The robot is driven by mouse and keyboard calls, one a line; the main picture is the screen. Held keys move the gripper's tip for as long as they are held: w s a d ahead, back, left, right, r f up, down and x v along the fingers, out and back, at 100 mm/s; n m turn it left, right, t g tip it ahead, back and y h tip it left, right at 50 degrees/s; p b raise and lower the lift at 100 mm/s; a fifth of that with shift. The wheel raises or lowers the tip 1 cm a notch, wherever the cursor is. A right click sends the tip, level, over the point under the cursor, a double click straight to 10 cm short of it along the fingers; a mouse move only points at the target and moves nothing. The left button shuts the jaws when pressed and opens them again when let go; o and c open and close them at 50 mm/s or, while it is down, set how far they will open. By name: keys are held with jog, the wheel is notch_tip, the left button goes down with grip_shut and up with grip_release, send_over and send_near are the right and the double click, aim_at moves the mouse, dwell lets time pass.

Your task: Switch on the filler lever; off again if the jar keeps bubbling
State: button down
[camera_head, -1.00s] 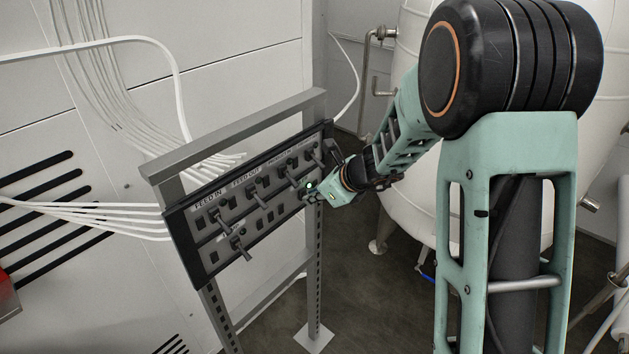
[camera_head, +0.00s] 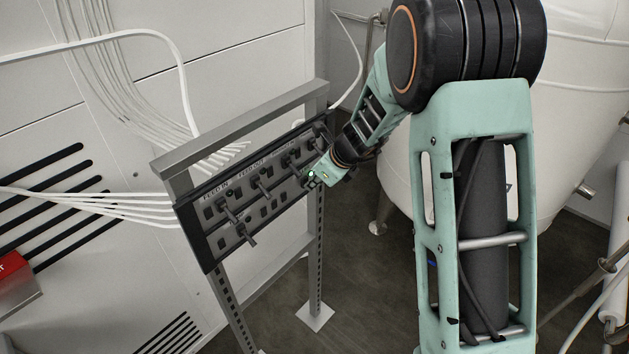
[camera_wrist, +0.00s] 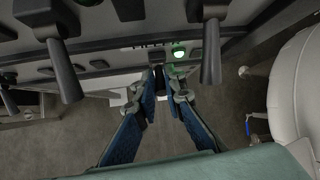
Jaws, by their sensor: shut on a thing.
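The control panel (camera_head: 225,225) is a dark board on a grey frame, with rows of black levers and labels such as FEED IN and FEED OUT. My gripper (camera_head: 314,180) is at its lower right part. In the wrist view my gripper (camera_wrist: 160,82) has its blue-padded fingers closed around a short black lever (camera_wrist: 159,78). This lever is below a partly hidden label that seems to read FILLER. A green lamp (camera_wrist: 178,53) glows just right of the lever. The lever's exact position is hard to tell. No jar shows in either view.
Other black levers hang left (camera_wrist: 65,72) and right (camera_wrist: 211,55) of my fingers. A large pale tank (camera_head: 400,150) stands behind my arm. White cables (camera_head: 110,205) run along the wall, and a red box (camera_head: 15,285) is at the left edge. Dark floor is open below the panel.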

jog(key=c, duration=2)
grip_release()
jog(key=shift+r, duration=0.1)
jog(key=v, duration=1.2)
jog(key=shift+d, duration=0.1)
